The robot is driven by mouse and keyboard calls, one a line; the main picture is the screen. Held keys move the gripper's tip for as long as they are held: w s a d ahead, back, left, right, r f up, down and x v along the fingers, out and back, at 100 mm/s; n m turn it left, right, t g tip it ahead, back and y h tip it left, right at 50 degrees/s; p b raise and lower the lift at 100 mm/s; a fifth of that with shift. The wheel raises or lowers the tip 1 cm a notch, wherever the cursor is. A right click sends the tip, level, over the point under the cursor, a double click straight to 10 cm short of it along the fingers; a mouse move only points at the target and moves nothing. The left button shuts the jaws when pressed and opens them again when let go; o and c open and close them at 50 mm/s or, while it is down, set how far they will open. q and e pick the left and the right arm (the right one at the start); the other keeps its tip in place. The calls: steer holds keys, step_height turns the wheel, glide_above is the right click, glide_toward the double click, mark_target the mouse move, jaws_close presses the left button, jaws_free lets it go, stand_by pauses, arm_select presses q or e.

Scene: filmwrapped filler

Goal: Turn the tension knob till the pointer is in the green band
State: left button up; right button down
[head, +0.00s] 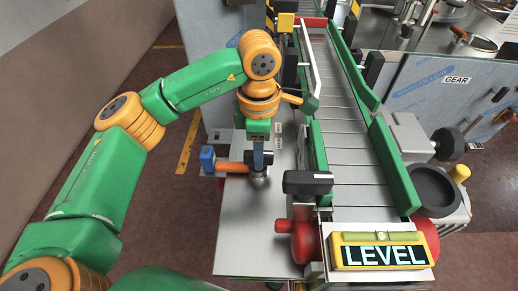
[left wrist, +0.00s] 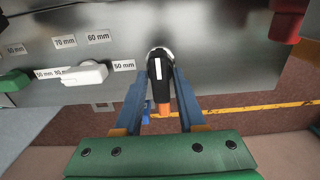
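A black knob with a white line on it (left wrist: 160,75) sits on a round silver base on the grey panel in the left wrist view. My left gripper (left wrist: 163,82) has its two blue fingers on either side of the knob, with the tips close to its sides. I cannot tell whether they touch it. In the head view my left gripper (head: 261,158) is over the knob's silver base (head: 259,180), beside the conveyor. No pointer or green band can be made out in either view. My right gripper is not in view.
An orange bar with a blue end (head: 230,168) sticks out left of the knob. The conveyor (head: 345,150) runs to the right, with a yellow LEVEL block (head: 382,237) at its near end. A white slider (left wrist: 85,75) and millimetre labels are on the panel.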

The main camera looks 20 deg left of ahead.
arm_select(q)
jaws_close()
steer(key=shift+m+b, duration=0.45)
steer(key=shift+m, duration=0.65)
steer(key=m, duration=0.2)
steer(key=shift+m+b, duration=0.35)
steer(key=shift+m, duration=0.05)
steer(key=m, duration=0.5)
steer(key=shift+b, duration=0.3)
steer(key=m, duration=0.5)
steer(key=shift+m, duration=0.3)
